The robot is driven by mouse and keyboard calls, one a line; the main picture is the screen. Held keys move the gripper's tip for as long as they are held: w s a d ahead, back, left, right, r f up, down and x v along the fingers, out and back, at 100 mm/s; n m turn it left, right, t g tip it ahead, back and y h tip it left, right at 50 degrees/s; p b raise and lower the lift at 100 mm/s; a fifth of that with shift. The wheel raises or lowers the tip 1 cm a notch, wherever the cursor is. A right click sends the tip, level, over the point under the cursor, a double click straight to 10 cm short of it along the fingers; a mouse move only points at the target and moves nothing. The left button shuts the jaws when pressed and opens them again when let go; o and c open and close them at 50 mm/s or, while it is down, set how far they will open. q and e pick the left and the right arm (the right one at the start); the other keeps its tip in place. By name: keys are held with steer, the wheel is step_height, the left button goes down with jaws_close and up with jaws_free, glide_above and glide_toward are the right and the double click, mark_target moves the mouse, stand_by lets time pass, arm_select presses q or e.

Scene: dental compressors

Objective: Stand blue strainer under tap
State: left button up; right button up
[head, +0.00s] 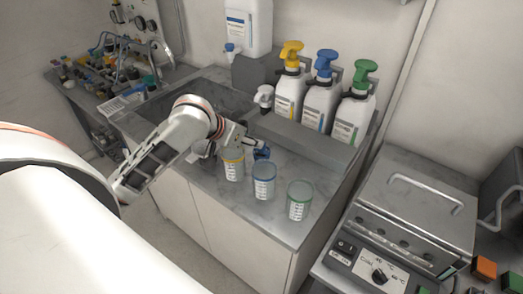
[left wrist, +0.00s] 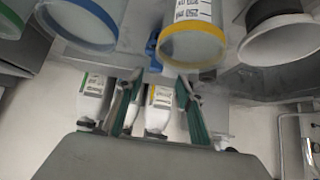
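A small blue object (head: 261,153), apparently the blue strainer, sits on the grey counter behind the measuring cups. Its full shape is hidden. It shows partly in the left wrist view (left wrist: 153,48), just beyond the fingertips. My left gripper (head: 254,143) is low over the counter beside it, behind the yellow-rimmed cup. In the left wrist view the two green-padded fingers (left wrist: 158,84) are apart with nothing clearly held between them. A blue tap (head: 232,48) is on the white canister (head: 248,24) at the back wall. My right gripper is not in view.
Measuring cups with yellow (head: 233,165), blue (head: 263,182) and green (head: 299,202) rims stand close in front of the gripper. Several pump bottles (head: 321,103) stand on a raised ledge behind. A sink basin (head: 213,94) lies left of them. The counter's front is bare.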

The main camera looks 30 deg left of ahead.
mark_target(262, 151)
arm_select(q)
steer(key=x, duration=0.6)
steer(key=shift+w+d+r, duration=0.1)
steer(key=shift+d+r, duration=0.1)
steer(key=shift+d, duration=0.15)
steer(key=shift+c, duration=0.5)
jaws_close()
